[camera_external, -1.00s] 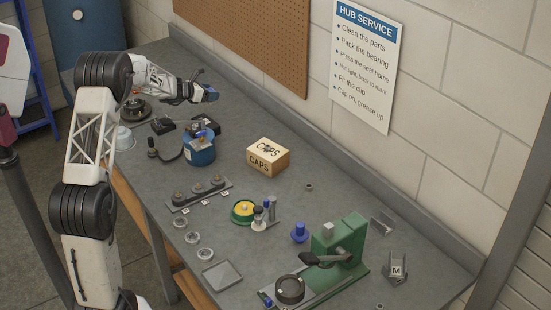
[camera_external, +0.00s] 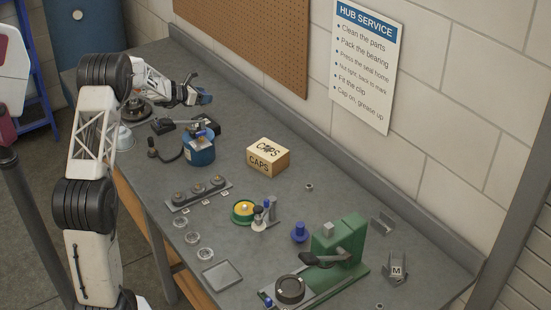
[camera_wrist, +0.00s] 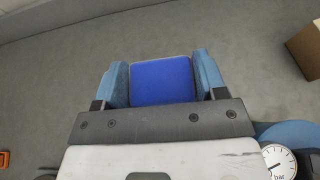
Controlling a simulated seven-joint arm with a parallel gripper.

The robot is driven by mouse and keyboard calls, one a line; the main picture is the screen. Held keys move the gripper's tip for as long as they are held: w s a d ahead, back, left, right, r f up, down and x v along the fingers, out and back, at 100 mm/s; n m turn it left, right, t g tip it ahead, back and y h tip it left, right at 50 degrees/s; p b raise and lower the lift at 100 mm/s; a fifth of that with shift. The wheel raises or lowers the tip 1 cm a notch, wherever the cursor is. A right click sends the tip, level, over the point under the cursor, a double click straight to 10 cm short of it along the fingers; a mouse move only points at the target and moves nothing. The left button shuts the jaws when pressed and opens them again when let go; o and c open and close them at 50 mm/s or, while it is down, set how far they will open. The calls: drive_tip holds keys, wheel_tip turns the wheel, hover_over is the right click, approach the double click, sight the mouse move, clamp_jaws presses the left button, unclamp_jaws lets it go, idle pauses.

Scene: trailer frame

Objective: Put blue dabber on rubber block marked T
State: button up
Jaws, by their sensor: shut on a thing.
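My gripper (camera_external: 203,97) is at the far end of the bench, held above the top. In the wrist view, my gripper (camera_wrist: 162,76) has its two light-blue fingers on either side of a bright blue block-like piece, the blue dabber (camera_wrist: 162,82). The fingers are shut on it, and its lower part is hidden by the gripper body. In the external view the dabber cannot be told apart from the fingertips. I cannot make out a rubber block marked T in either view.
A CAPS box (camera_external: 262,167), a blue canister (camera_external: 199,155) with a gauge (camera_wrist: 279,163), and a green press (camera_external: 338,245) stand on the bench. A metal bracket marked M (camera_external: 397,271) sits at the right. The bench is clear between the box and the wall.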

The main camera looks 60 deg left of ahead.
sight(204, 105)
drive_tip(key=shift+f, duration=2.45)
drive_tip(key=shift+f, duration=1.85)
drive_tip(key=shift+f, duration=0.2)
drive_tip(key=o, duration=0.9)
drive_tip(key=shift+r, duration=0.15)
drive_tip(key=shift+s+r, duration=0.2)
drive_tip(key=shift+s, duration=0.1)
drive_tip(key=v, duration=1.1)
drive_tip(key=shift+s, duration=0.15)
drive_tip(key=shift+r, duration=0.1)
